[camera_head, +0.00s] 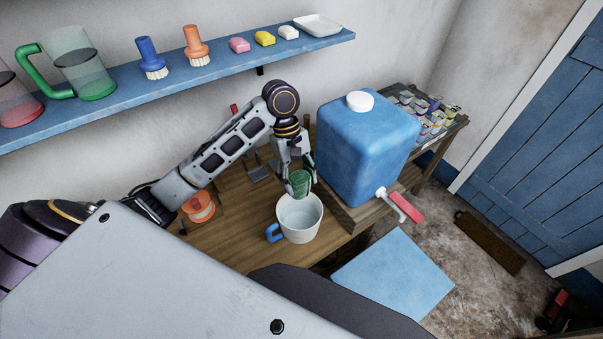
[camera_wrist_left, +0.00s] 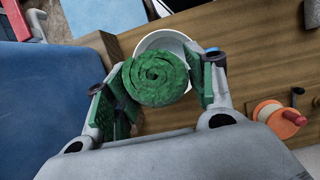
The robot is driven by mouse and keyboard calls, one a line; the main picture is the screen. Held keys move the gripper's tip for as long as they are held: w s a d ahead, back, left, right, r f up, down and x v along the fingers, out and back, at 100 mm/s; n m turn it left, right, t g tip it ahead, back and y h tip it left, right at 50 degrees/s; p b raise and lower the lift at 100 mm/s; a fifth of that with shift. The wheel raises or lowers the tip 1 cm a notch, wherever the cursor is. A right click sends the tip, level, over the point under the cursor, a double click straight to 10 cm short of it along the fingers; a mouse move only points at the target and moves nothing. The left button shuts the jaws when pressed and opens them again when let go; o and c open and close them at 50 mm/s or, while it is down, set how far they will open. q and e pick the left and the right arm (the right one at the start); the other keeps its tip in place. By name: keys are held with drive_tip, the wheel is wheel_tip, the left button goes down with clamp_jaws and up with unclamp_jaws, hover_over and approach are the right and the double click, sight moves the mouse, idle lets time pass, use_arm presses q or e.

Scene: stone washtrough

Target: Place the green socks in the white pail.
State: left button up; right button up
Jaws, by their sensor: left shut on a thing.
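The green socks (camera_head: 300,181) are a rolled green bundle, and their spiral end shows in the left wrist view (camera_wrist_left: 156,78). My left gripper (camera_head: 299,178) is shut on them, with a finger on each side (camera_wrist_left: 158,84). It holds them at the far rim of the white pail (camera_head: 298,228), over or just above its mouth; I cannot tell how high. The pail stands upright on the wooden table and has a blue handle on its left. In the left wrist view the pail (camera_wrist_left: 162,43) is partly hidden behind the socks. My right gripper is not in view.
A large blue water container (camera_head: 366,145) with a red-handled tap stands close right of the pail. An orange spool (camera_head: 199,207) lies on the wooden table (camera_head: 232,238) to the left. A blue shelf (camera_head: 220,72) with mugs, brushes and soaps runs along the wall.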

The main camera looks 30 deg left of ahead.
sight(298, 190)
use_arm(q)
drive_tip(key=shift+w+h, duration=0.15)
drive_tip(key=shift+h, duration=0.25)
drive_tip(key=shift+f, duration=0.2)
drive_tip(key=shift+f, duration=2.65)
drive_tip(key=shift+f+b, duration=2.55)
drive_tip(key=shift+f, duration=0.15)
